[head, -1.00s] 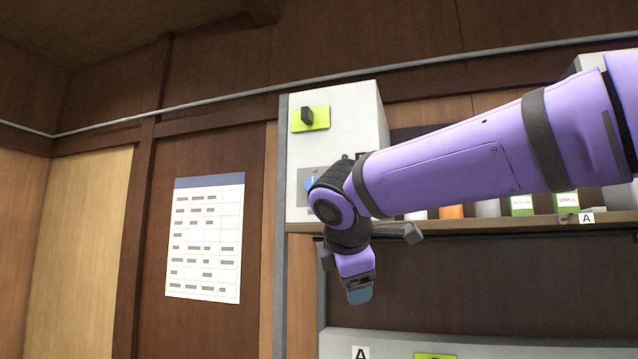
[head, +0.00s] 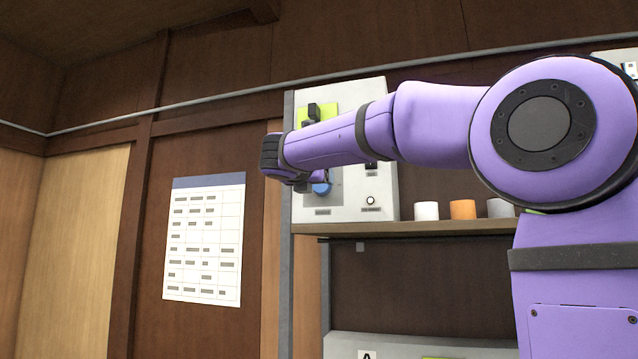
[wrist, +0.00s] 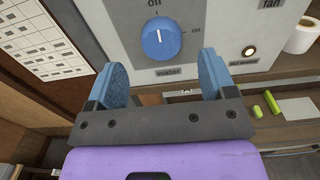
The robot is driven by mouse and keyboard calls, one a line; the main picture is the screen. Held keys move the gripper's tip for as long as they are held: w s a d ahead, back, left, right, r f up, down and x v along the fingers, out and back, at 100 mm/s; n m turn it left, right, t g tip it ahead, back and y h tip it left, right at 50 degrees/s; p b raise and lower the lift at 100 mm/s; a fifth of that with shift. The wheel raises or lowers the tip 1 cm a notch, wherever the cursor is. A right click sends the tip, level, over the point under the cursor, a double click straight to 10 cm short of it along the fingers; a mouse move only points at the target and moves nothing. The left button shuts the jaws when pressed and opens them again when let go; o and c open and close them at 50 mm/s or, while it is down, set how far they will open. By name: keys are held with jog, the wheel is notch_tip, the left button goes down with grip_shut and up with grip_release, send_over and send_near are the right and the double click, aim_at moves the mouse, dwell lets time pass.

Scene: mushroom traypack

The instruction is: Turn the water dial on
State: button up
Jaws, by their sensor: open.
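The water dial (wrist: 161,38) is a round blue knob on a grey plate, with a "water" label below it. Its white pointer line points up toward "off", and "on" is marked to its right. In the head view the dial (head: 321,188) shows partly below my arm. My gripper (wrist: 163,80) is open and empty in the wrist view. Its two blue fingers are spread below the dial, apart from it, one to each side.
The white control box (head: 372,150) also carries a black switch on a green plate (head: 313,112) above the dial. A small round air-meter knob (wrist: 249,51) sits to the right. A paper chart (head: 205,240) hangs left.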

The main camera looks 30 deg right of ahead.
aim_at(322, 189)
jog(key=shift+x, duration=2.55)
jog(key=c, duration=0.9)
jog(key=shift+d+m, duration=0.1)
jog(key=shift+m, duration=0.3)
jog(key=m, duration=1.6)
jog(key=shift+s+d+f+m, duration=0.1)
jog(key=shift+s+f+m, duration=0.1)
jog(key=shift+f+m, duration=0.15)
jog(key=shift+m, duration=0.35)
